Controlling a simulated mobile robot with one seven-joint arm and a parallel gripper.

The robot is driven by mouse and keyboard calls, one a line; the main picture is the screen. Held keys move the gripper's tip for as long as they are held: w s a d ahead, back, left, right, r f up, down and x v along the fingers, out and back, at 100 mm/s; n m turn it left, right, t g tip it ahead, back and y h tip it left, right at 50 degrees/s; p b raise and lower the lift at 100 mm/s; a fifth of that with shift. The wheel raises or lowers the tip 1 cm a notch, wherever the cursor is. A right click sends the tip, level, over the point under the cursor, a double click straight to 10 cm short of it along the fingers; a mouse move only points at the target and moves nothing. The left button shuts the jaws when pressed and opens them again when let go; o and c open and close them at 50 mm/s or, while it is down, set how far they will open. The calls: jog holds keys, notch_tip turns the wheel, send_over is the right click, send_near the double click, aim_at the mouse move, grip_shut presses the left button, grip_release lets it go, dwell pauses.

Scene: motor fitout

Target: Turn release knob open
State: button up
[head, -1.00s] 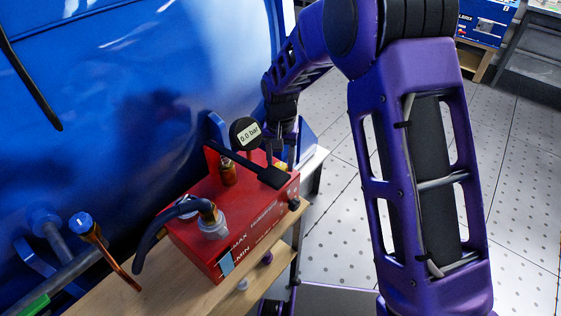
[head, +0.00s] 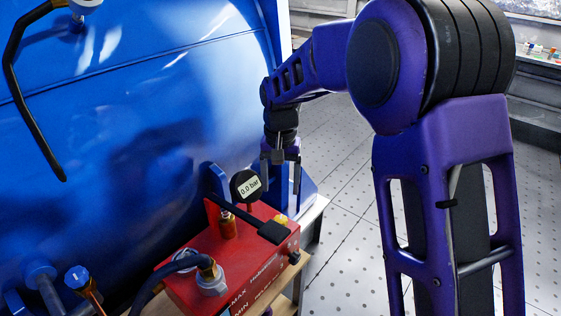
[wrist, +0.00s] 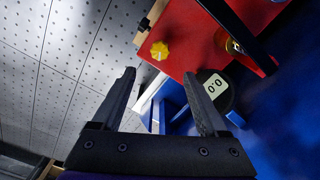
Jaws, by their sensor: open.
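A red pump unit (head: 220,249) stands beside the blue tank. A small yellow star-shaped knob (head: 281,219) sits on its top near the right end. The knob also shows in the wrist view (wrist: 160,50), just beyond the fingertips. A black knob (head: 293,257) is on the pump's side face. No label shows which one is the release knob. My gripper (head: 281,178) is above and behind the yellow knob, fingers pointing down, beside the gauge. In the wrist view my gripper (wrist: 158,76) is open, with nothing between its fingers.
A round gauge (head: 245,184) reading 0.0 bar stands on the pump near my gripper. A black lever (head: 272,232) lies across the pump's top. A dark hose (head: 180,265) leaves its near end. The blue tank (head: 150,110) fills the left; tiled floor (head: 345,190) is clear right.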

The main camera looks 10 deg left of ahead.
notch_tip(320, 180, up, 6)
jog(key=shift+r, duration=0.15)
dwell(0.3)
